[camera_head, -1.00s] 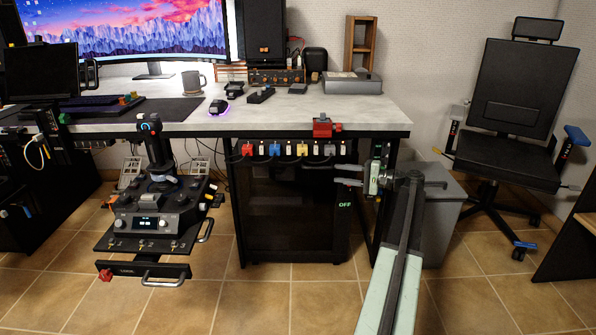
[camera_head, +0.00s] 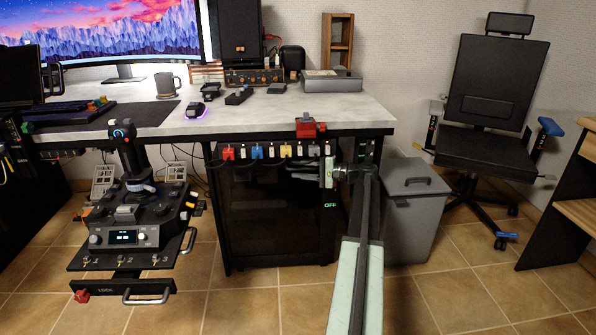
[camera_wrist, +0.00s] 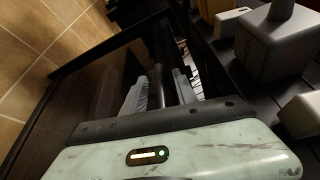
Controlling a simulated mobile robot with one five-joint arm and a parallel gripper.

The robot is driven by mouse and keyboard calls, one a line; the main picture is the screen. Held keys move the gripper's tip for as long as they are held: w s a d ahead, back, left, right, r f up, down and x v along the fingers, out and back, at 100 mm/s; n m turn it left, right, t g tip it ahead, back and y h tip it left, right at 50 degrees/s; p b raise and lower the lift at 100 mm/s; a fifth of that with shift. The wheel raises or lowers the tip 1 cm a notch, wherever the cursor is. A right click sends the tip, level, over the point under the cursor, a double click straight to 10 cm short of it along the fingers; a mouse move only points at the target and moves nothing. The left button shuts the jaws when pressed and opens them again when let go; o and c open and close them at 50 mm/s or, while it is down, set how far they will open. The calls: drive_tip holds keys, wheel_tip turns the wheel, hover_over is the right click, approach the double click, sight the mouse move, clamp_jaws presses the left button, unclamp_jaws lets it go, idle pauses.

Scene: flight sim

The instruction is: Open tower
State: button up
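The tower (camera_head: 265,215) is a black cabinet with a dark glass front under the desk. Its front looks shut, and a green "OFF" label (camera_head: 330,205) shows at its right side. The bar looks like part of the tower front, perhaps a handle. I cannot tell whether the fingers touch it.
Coloured switches (camera_head: 257,152) hang under the desk edge just above the tower, close to my gripper. A red clamp (camera_head: 306,127) is on the edge. A grey bin (camera_head: 412,210) stands right of my arm. The tiled floor before the tower is clear.

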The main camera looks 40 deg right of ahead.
clamp_jaws()
idle(1.4)
